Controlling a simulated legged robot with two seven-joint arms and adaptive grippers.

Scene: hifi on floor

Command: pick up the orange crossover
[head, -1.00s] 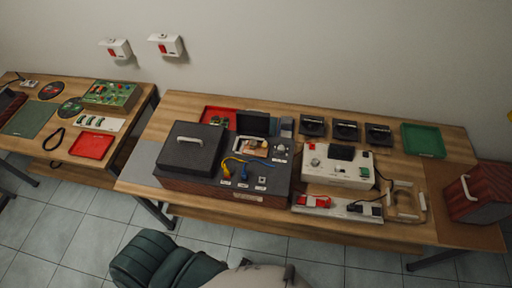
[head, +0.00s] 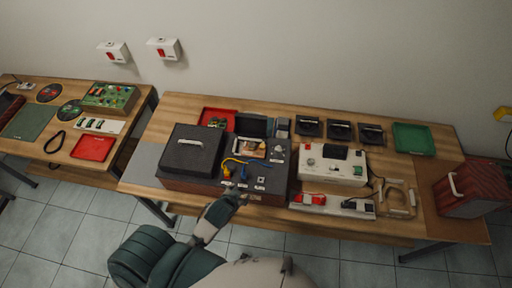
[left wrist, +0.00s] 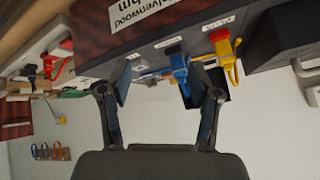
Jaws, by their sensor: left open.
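No part is clearly recognisable as an orange crossover. A small tan-orange piece (head: 251,147) sits in the open light compartment of the dark unit (head: 222,185); it is too small to identify. A yellow plug (head: 227,172) and a blue plug (head: 242,173) with looped leads stand along the unit's front. In the left wrist view, which is upside down, the yellow plug (left wrist: 222,46) and blue plug (left wrist: 179,66) show beyond the fingers. My left gripper (head: 239,191) is at the unit's front edge, open and empty; its fingers (left wrist: 160,100) are spread apart. My right gripper is out of view.
A dark lidded box with a handle (head: 194,148) stands left of the plugs. A white device (head: 331,172) and a white strip with red parts (head: 332,207) lie right. Red (head: 216,113) and green trays (head: 413,138) lie behind. A red-brown case (head: 473,188) is far right.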

